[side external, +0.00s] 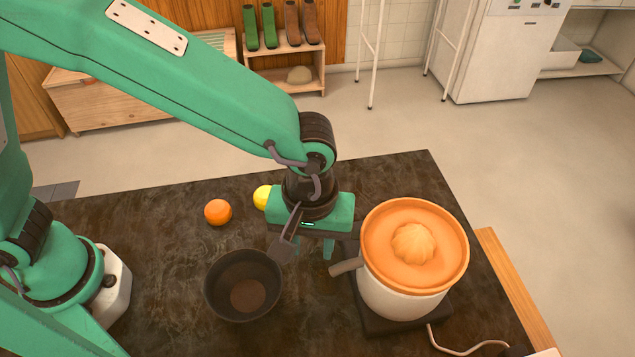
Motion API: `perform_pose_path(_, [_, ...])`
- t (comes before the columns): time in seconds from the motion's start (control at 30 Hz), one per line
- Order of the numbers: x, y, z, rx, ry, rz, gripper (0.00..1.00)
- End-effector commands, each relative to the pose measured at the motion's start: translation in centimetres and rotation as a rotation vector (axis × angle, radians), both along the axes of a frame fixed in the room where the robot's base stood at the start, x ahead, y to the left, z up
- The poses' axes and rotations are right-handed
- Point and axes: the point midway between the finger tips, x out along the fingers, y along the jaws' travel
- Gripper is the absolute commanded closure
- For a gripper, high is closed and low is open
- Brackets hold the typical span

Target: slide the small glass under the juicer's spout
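The juicer has a white body (400,297) and an orange top with a ribbed cone (412,243). It stands on a dark base at the right of the counter. Its grey spout (346,266) points left, toward my gripper. My gripper (308,250) points down just left of and behind the spout. Its fingertips are small and partly hidden by its own housing and a grey bracket, so I cannot tell if it is open or shut. I cannot make out the small glass; the area under my gripper is partly hidden.
A dark bowl (243,285) sits left of the spout, close to my gripper. An orange (218,212) and a yellow fruit (263,198) lie behind it. The juicer's cord (455,350) runs along the front right. The dark counter (160,240) is clear at left.

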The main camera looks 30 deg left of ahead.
Motion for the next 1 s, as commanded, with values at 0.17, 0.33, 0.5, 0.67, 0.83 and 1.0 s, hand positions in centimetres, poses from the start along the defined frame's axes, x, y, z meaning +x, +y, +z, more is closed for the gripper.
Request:
perform_pose_path(0.17, [0.0,0.1,-2.2,0.002,0.002,0.000,0.66])
perform_pose_path(0.33, [0.0,0.0,-3.8,0.002,0.001,0.000,0.66])
perform_pose_path(0.5, [0.0,0.0,-4.6,0.001,0.000,0.000,0.66])
perform_pose_path(0.67, [0.0,0.0,-4.7,0.000,0.000,0.000,0.66])
perform_pose_path(0.83, [0.0,0.0,-4.7,0.000,0.000,0.000,0.68])
perform_pose_path(1.0, [0.0,0.0,-4.7,0.000,0.000,0.000,1.00])
